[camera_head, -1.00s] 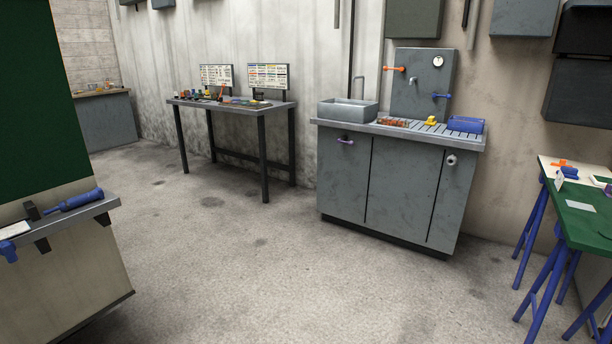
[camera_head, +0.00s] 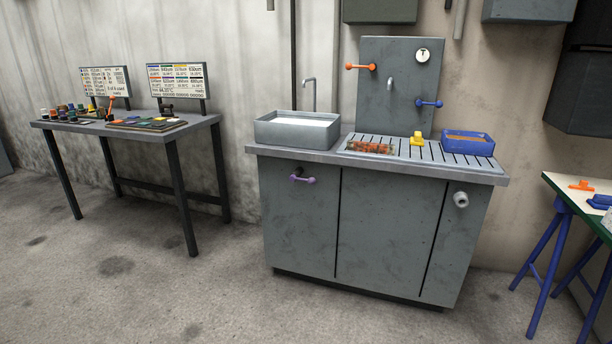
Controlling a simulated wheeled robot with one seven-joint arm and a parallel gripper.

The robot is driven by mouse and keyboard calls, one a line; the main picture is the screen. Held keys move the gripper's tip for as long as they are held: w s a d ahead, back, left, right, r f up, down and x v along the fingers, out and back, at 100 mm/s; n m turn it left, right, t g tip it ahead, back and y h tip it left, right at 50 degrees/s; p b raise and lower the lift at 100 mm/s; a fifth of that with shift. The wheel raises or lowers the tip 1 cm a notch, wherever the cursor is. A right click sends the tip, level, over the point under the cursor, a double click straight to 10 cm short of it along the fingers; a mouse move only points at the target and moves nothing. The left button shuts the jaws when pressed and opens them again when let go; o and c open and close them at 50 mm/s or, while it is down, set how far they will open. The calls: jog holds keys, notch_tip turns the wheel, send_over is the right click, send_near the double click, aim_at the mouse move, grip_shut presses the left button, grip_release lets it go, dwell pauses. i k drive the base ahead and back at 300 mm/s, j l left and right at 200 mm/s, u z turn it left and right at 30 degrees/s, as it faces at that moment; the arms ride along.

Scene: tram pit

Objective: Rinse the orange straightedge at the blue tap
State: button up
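A blue tap handle (camera_head: 429,103) sticks out at the right of a grey upright panel (camera_head: 375,98) behind the sink counter. An orange handle (camera_head: 360,67) is at the panel's upper left, with a short grey spout (camera_head: 389,84) between the two. I cannot pick out the orange straightedge for sure. A small orange item (camera_head: 581,185) lies on the table at the right edge, and a thin orange piece (camera_head: 111,104) shows on the left table; both are too small to name. My gripper is not in view.
The grey sink cabinet (camera_head: 300,215) has a basin (camera_head: 297,130), a slatted drainer (camera_head: 450,155), an orange-brown mottled item (camera_head: 371,147), a yellow object (camera_head: 417,139) and a blue tray (camera_head: 467,144). Blue trestle legs (camera_head: 545,245) stand at right. The floor (camera_head: 190,290) in front is clear.

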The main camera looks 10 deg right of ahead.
aim_at(439, 105)
jog(key=i+j+z, duration=0.25)
jog(key=i, duration=0.25)
jog(key=i+j+z, duration=0.25)
jog(key=i, duration=0.25)
